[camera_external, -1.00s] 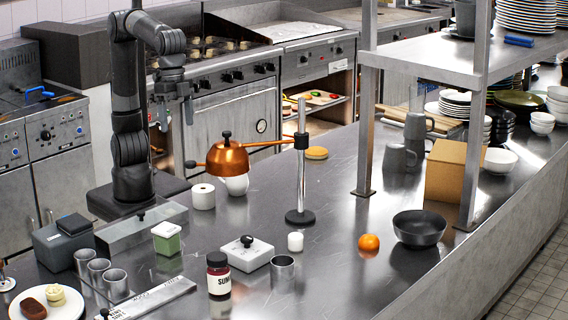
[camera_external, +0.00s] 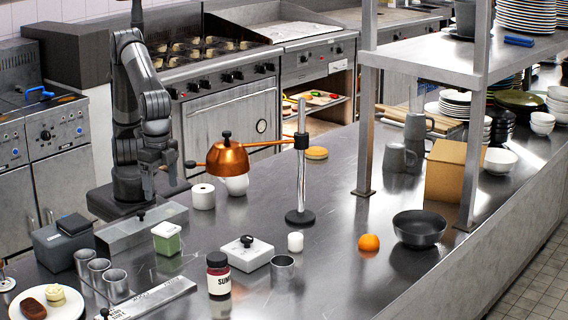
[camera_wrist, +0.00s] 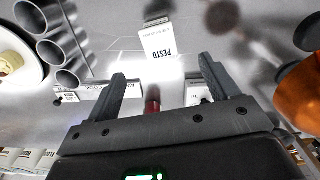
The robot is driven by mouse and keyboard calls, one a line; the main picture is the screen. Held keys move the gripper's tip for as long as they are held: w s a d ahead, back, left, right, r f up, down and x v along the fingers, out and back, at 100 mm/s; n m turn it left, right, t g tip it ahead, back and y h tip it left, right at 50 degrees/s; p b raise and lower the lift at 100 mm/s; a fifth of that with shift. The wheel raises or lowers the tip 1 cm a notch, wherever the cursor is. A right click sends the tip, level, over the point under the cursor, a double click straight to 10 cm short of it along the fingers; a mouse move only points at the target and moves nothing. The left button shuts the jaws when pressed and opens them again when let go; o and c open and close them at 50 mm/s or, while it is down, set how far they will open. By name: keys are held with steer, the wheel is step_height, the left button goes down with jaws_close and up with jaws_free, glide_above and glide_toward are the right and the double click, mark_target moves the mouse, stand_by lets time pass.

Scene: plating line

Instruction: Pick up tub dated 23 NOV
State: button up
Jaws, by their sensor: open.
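A small tub (camera_external: 167,239) with a green body and a white lid stands on the steel counter. In the wrist view a white face printed PESTO (camera_wrist: 158,42) lies beyond the fingertips. I cannot read a 23 NOV date in either view. My gripper (camera_external: 151,190) hangs above the back of the counter, behind the tub and apart from it. In the wrist view its two fingers (camera_wrist: 162,82) are spread, with nothing held between them.
A long metal container (camera_external: 140,228) lies between my base and the tub. Metal cups (camera_external: 98,272), a dark-lidded jar (camera_external: 218,274) and a white box with a black knob (camera_external: 247,253) stand around.

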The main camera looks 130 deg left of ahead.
mark_target(166, 227)
step_height(166, 227, down, 9)
steer(key=shift+f, duration=0.15)
steer(key=shift+w+d+f, duration=0.1)
steer(key=shift+w+f, duration=0.15)
steer(key=shift+f, duration=1.1)
steer(key=shift+w+f, duration=0.2)
steer(key=shift+f, duration=1.1)
steer(key=shift+c, duration=0.2)
steer(key=c, duration=1.1)
steer(key=shift+r, duration=0.15)
